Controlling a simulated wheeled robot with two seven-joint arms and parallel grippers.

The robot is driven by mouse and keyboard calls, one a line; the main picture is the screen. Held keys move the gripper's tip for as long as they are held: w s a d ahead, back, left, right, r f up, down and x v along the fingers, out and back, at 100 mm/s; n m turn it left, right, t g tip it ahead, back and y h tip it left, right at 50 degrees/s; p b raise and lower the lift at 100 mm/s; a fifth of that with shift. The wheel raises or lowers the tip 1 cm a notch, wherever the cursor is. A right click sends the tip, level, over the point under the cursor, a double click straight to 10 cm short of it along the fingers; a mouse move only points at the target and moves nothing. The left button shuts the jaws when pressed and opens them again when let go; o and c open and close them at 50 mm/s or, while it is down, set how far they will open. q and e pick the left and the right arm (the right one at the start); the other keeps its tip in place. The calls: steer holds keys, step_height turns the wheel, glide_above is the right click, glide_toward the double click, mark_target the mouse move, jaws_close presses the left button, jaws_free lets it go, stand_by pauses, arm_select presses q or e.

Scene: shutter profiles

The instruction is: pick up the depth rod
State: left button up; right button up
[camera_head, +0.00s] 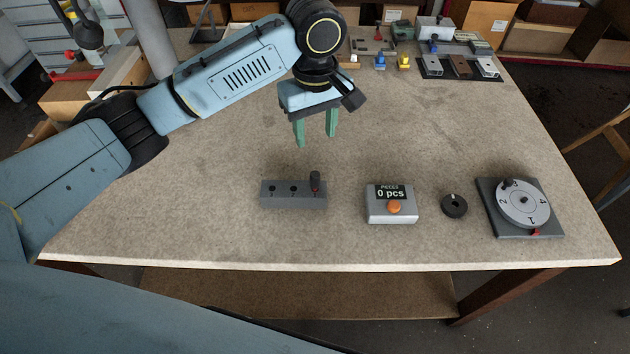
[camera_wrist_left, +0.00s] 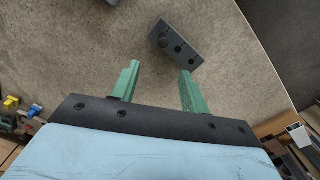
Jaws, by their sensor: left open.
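A small dark rod with a rounded top (camera_head: 315,181), which looks like the depth rod, stands upright at the right end of a grey block (camera_head: 276,196). Two dark holes show in the block to its left. In the left wrist view the block (camera_wrist_left: 188,54) lies beyond the fingertips, with the rod (camera_wrist_left: 163,42) near one end. My left gripper (camera_head: 316,140) is open and empty, with green fingers pointing down. It is above the table, behind the block and apart from it. Its fingers also show in the left wrist view (camera_wrist_left: 160,68). My right gripper is not in view.
Right of the block are a counter box (camera_head: 391,214) reading 0 pcs with an orange button, a black round knob (camera_head: 454,206) and a numbered dial on a dark plate (camera_head: 484,221). Small parts and trays crowd the table's back. The table (camera_head: 220,150) around the block is clear.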

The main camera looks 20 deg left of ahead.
mark_target(315, 174)
arm_select(q)
step_height(315, 174, down, 8)
steer(key=shift+r+b, duration=0.15)
steer(key=shift+b, duration=0.15)
steer(key=shift+s+f, duration=0.2)
steer(key=shift+f, duration=1.15)
steer(key=shift+s+f, duration=0.2)
steer(key=shift+f, duration=1.1)
jaws_close()
